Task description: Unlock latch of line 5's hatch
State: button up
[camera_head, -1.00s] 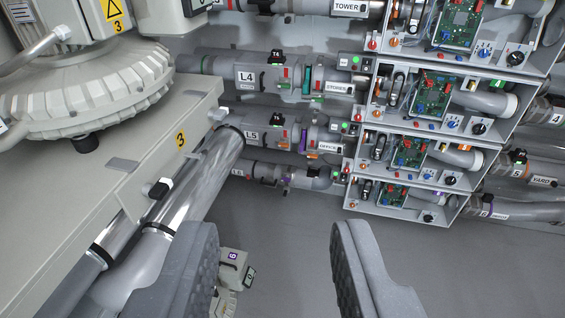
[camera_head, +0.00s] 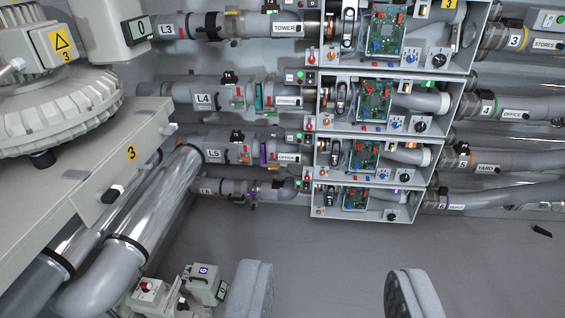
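Line 5's grey pipe (camera_head: 190,148), with its "L5" label (camera_head: 214,154), runs across the middle left, third from the top. To the right of the label is a grey hatch section (camera_head: 252,152) with a dark tag on top, a small red part, a purple band and an "OFFICE" label (camera_head: 287,157). The latch is too small to tell whether it is locked. My gripper (camera_head: 330,292) is at the bottom of the view, two grey padded fingers wide apart with nothing between them. It appears well below the line 5 pipe and is not touching it.
Line 4 (camera_head: 204,99) runs just above line 5, and line 6 (camera_head: 205,190) just below. Open boxes with circuit boards (camera_head: 375,107) stack at the right. A big grey machine (camera_head: 60,85) and shiny pipes (camera_head: 150,205) fill the left. Grey floor lies below the boxes.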

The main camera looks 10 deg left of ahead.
aim_at(242, 158)
jog(key=z, duration=1.65)
jog(key=i, duration=1.6)
jog(key=u, duration=3.25)
jog(key=i, duration=1.05)
